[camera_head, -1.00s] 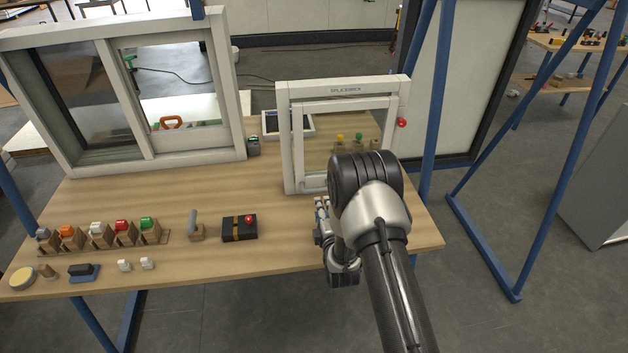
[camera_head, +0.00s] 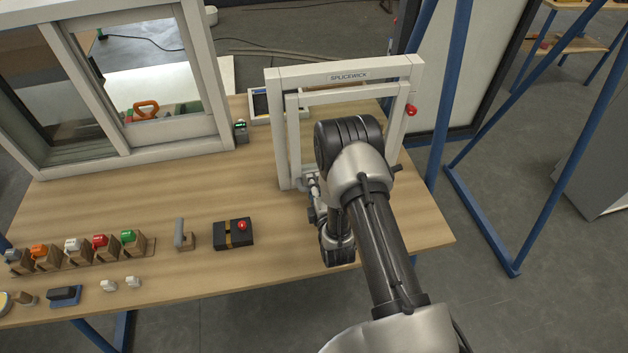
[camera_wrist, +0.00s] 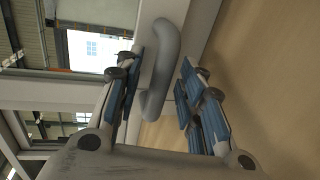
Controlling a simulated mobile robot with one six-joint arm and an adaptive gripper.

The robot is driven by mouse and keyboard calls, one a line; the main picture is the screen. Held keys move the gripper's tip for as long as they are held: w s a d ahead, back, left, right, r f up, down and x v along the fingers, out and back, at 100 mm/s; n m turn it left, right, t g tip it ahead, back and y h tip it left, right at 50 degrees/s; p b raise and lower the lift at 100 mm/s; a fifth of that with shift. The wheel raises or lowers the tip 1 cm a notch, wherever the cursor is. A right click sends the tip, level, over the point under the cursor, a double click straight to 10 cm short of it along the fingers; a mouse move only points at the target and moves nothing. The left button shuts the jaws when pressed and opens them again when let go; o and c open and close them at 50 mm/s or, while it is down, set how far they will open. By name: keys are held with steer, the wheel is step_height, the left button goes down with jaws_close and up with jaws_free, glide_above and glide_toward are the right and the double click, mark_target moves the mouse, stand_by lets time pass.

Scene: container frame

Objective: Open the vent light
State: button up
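The vent light (camera_head: 283,130) is a small white window in a frame marked SPLICEWICK, standing on the right of the bench. Its inner sash (camera_head: 293,125) sits inside the outer frame; my arm hides much of its lower right part. My gripper (camera_head: 313,190) is at the lower left of the sash. In the wrist view, a grey curved handle (camera_wrist: 168,60) lies between the blue-padded fingers of my gripper (camera_wrist: 165,65). The fingers are apart on either side of it, with a gap visible on the right. Whether the left finger touches it I cannot tell.
A larger sliding window (camera_head: 215,90) stands at the left. A black box with a red button (camera_head: 234,234), a grey lever (camera_head: 181,236) and several coloured switches (camera_head: 100,246) lie along the front. A red knob (camera_head: 411,110) sticks out at the vent frame's right. Bench between is clear.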

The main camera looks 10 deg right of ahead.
steer(key=shift+s, duration=0.15)
steer(key=shift+c, duration=0.2)
jaws_close()
stand_by(0.5)
